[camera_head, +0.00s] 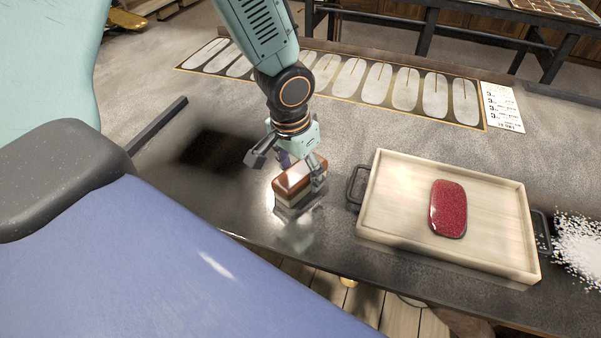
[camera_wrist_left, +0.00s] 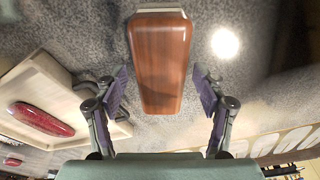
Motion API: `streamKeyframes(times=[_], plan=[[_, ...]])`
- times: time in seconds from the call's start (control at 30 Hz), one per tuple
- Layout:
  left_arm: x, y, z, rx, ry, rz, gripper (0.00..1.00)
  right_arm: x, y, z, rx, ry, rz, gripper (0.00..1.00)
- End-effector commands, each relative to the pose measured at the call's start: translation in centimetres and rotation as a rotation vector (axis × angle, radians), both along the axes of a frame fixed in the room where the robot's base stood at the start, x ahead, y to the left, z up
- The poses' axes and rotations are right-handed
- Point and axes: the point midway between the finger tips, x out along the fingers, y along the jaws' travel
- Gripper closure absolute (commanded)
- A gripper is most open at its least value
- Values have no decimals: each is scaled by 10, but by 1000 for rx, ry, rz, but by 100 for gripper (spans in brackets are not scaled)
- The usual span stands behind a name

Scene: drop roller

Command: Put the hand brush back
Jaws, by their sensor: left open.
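The hand brush (camera_head: 296,177) has a brown wooden back over a pale lower part. It sits on the dark tabletop, left of the wooden tray. In the left wrist view the brush (camera_wrist_left: 161,62) lies with its brown back facing the camera, between and beyond the fingers. My left gripper (camera_head: 293,168) is at the brush with its fingers spread on either side. It is open in the left wrist view (camera_wrist_left: 160,88), and a gap shows between each finger and the brush. The near finger hides a little of the brush in the head view. My right gripper is not in view.
A pale wooden tray (camera_head: 396,232) with dark handles holds a red glossy oval piece (camera_head: 448,209). White granules (camera_head: 578,247) lie right of it. A strip of pale oval shapes (camera_head: 351,76) and a printed card (camera_head: 502,107) lie behind. The tabletop left of the brush is clear.

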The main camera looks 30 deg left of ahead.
Motion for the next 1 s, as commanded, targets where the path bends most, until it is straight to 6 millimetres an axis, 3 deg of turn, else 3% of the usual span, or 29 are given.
streamKeyframes(times=[0.2,0.43,0.63,1.0], plan=[[-7,1,50,-3,-5,1,30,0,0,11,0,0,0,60],[-12,2,88,-1,-4,0,30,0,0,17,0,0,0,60],[-16,2,102,-1,0,0,30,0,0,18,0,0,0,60],[-16,2,103,-1,1,0,30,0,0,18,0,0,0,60]])
